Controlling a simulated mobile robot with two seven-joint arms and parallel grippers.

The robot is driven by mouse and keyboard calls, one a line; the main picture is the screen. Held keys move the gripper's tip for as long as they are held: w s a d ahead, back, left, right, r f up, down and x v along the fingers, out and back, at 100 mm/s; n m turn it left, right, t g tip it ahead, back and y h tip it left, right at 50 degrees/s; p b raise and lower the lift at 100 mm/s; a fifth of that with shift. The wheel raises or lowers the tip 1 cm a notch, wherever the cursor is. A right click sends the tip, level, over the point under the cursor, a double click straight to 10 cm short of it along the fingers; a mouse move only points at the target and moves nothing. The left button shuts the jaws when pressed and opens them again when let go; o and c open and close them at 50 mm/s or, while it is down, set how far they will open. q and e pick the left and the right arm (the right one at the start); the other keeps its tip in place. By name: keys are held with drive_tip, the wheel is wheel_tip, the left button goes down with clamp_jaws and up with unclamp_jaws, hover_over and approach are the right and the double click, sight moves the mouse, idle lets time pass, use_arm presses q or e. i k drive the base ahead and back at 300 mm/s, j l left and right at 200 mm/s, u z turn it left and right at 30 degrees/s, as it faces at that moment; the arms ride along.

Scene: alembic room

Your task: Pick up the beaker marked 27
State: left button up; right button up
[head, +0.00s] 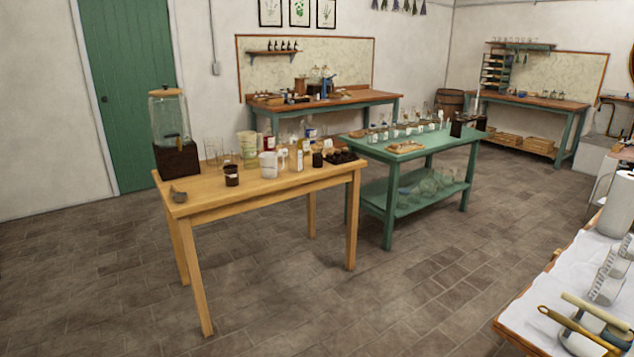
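I cannot make out the number 27 on any vessel; the labels are too small to read. On the green table (440,143) stands a row of clear glass vessels (408,130), several with white labels. More clear glassware (428,186) sits on its lower shelf. On the light wooden table (215,187) are clear glass vessels (248,146), a white mug-like vessel (268,165) and a dark jar with a pale label (231,179). Neither of my grippers shows in the head view.
A glass dispenser (169,118) on a dark block stands at the wooden table's left end. Workbenches line the back wall. The tiled floor (400,290) between is clear.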

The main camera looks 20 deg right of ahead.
sight(608, 283)
drive_tip(key=i+z, duration=0.25)
drive_tip(key=z, duration=0.25)
drive_tip(key=i+j+z, duration=0.15)
drive_tip(key=z, duration=0.3)
drive_tip(key=i+j+z, duration=0.3)
drive_tip(key=z, duration=0.2)
drive_tip(key=i+j+z, duration=0.15)
drive_tip(key=z, duration=0.3)
drive_tip(key=i+j+z, duration=0.2)
drive_tip(key=z, duration=0.25)
drive_tip(key=i+j+z, duration=0.1)
drive_tip(key=j+z, duration=0.3)
drive_tip(key=i+j+z, duration=0.1)
drive_tip(key=j+z, duration=0.25)
drive_tip(key=i+j+z, duration=0.1)
drive_tip(key=z, duration=0.25)
drive_tip(key=j+z, duration=1.05)
drive_tip(key=j, duration=0.3)
